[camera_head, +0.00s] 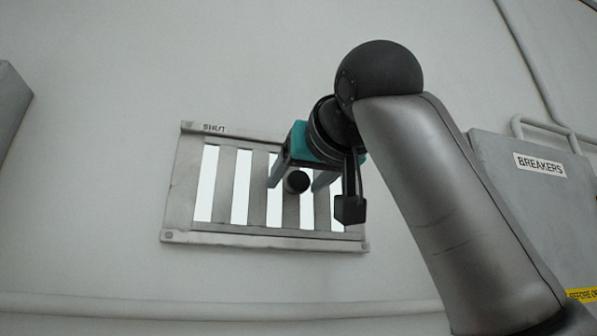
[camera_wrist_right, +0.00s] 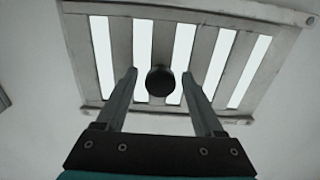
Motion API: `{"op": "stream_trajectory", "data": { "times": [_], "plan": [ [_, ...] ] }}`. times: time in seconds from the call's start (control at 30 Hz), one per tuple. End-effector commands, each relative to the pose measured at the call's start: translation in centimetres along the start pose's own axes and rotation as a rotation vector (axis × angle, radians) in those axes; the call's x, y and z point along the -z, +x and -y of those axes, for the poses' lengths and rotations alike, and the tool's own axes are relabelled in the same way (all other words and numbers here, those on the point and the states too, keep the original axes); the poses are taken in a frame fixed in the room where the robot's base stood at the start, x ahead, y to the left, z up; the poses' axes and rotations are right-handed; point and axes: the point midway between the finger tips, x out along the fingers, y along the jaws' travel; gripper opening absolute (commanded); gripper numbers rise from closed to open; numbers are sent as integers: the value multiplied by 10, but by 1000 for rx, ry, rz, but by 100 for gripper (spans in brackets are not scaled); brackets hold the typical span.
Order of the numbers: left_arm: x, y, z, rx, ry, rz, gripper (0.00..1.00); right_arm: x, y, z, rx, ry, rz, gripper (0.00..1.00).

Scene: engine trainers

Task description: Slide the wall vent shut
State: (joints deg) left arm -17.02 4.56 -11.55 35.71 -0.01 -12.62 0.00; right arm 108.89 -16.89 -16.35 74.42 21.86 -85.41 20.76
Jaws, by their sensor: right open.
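The wall vent (camera_head: 265,238) is a grey metal frame with vertical slats and bright gaps between them, so it stands open. It is marked "SHUT" at its upper left. A round black knob (camera_head: 297,181) sticks out from its slats. My right gripper (camera_head: 294,185) is open in front of the vent, with one finger on each side of the knob. In the right wrist view the knob (camera_wrist_right: 160,81) lies between the two spread fingers (camera_wrist_right: 160,75), with a gap on both sides. The right part of the vent is partly hidden by my right arm. My left gripper is not in view.
A grey breaker box (camera_head: 540,190) labelled "BREAKERS" is on the wall at the right, near my right arm. A pipe (camera_head: 200,306) runs along the wall below the vent. The wall left of the vent is clear up to a grey box (camera_head: 10,105) at the edge.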

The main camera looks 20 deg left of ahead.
Motion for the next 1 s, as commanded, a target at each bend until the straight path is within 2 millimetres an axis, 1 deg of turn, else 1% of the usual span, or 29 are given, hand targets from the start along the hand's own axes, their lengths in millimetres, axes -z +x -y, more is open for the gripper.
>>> {"op": "stream_trajectory", "data": {
  "times": [0.27,0.87,1.0],
  "plan": [
    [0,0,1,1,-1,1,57,-1,1,0,0,0,1,69],
    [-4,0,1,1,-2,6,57,0,0,0,0,0,0,1],
    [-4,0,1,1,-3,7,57,0,0,0,0,0,0,0]
  ]
}}
